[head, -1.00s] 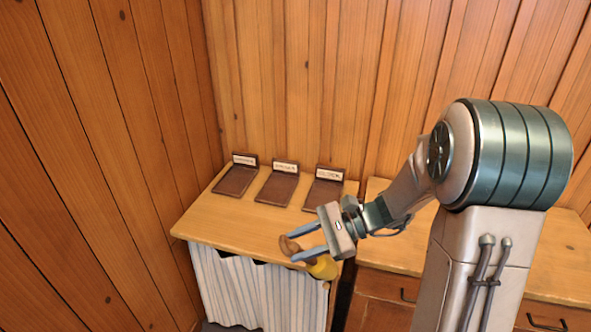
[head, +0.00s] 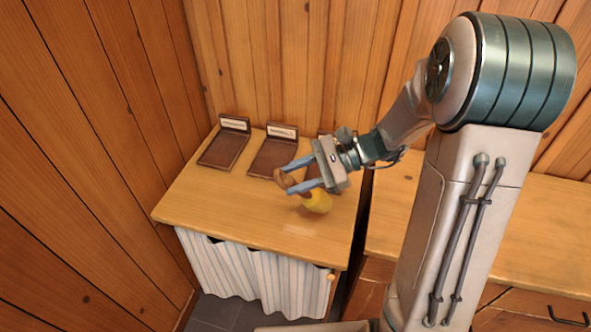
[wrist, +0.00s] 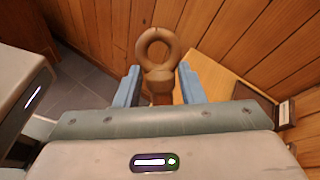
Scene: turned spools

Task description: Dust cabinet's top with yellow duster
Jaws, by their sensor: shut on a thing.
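My gripper (head: 298,182) is shut on the brown handle of the yellow duster (head: 318,203). The duster's yellow head hangs below the fingers, over the right part of the cabinet's wooden top (head: 215,205); I cannot tell whether it touches the surface. A paler patch shows on the top just in front of the duster. In the wrist view the handle's brown ring end (wrist: 158,47) stands up between the two blue fingers, and the yellow head is hidden.
Dark label stands (head: 224,147) line the back of the cabinet top; the right one is mostly hidden by my gripper. A striped curtain (head: 240,275) hangs below. A wooden counter with drawers (head: 500,240) stands to the right. Plank walls close in the left and back.

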